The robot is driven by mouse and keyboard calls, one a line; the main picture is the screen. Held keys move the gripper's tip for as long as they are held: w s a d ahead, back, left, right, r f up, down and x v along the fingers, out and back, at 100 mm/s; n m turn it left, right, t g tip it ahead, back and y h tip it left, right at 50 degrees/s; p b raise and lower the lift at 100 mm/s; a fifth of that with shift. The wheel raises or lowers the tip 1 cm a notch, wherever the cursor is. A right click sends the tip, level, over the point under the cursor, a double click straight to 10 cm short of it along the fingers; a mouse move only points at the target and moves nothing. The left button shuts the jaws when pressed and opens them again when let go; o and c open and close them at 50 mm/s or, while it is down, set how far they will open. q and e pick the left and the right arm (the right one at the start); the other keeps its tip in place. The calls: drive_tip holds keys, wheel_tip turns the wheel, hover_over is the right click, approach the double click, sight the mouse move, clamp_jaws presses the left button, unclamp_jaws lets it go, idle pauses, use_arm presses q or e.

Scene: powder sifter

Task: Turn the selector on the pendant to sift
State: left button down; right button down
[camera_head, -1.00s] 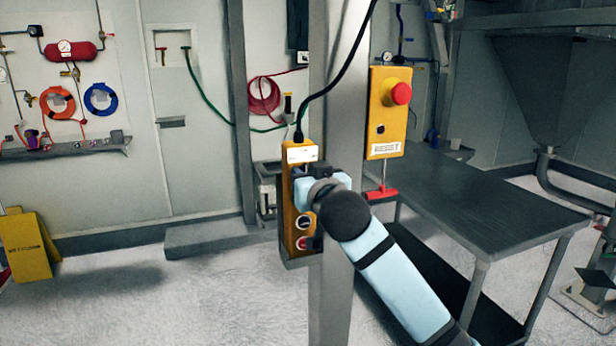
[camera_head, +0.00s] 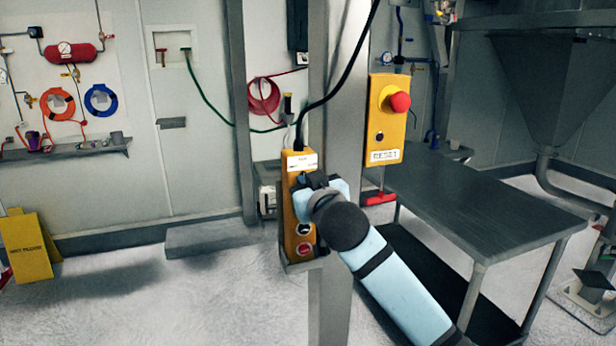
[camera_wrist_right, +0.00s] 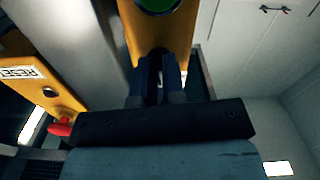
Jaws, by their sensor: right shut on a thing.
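The pendant (camera_head: 290,226) is a tall narrow yellow box with a white label on top, hanging at the grey post. Two round controls show on its lower face, a dark one with a pale rim (camera_head: 304,229) and a red one (camera_head: 304,249). My right gripper (camera_wrist_right: 161,72) is at the pendant's face, its fingers shut on the dark selector knob (camera_wrist_right: 157,52). A green button (camera_wrist_right: 156,4) lies beyond the fingertips in the wrist view. My wrist hides the selector in the head view, so its setting cannot be read. My left gripper is out of view.
A yellow box with a red stop button (camera_head: 400,102) and a RESET label is on the post, close right of my wrist. A black cable (camera_head: 340,88) runs up from the pendant. A dark metal table (camera_head: 470,200) stands right of the post.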

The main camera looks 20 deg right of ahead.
use_arm(q)
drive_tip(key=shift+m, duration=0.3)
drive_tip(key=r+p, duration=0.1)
drive_tip(key=p, duration=0.1)
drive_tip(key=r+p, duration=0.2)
drive_tip(key=p, duration=0.1)
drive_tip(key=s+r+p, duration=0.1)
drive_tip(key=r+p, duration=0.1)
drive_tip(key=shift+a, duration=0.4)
use_arm(e)
drive_tip(key=n, duration=0.7)
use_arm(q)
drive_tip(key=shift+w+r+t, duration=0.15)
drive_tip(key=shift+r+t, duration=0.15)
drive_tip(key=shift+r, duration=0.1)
use_arm(e)
drive_tip(key=c, duration=1.2)
unclamp_jaws()
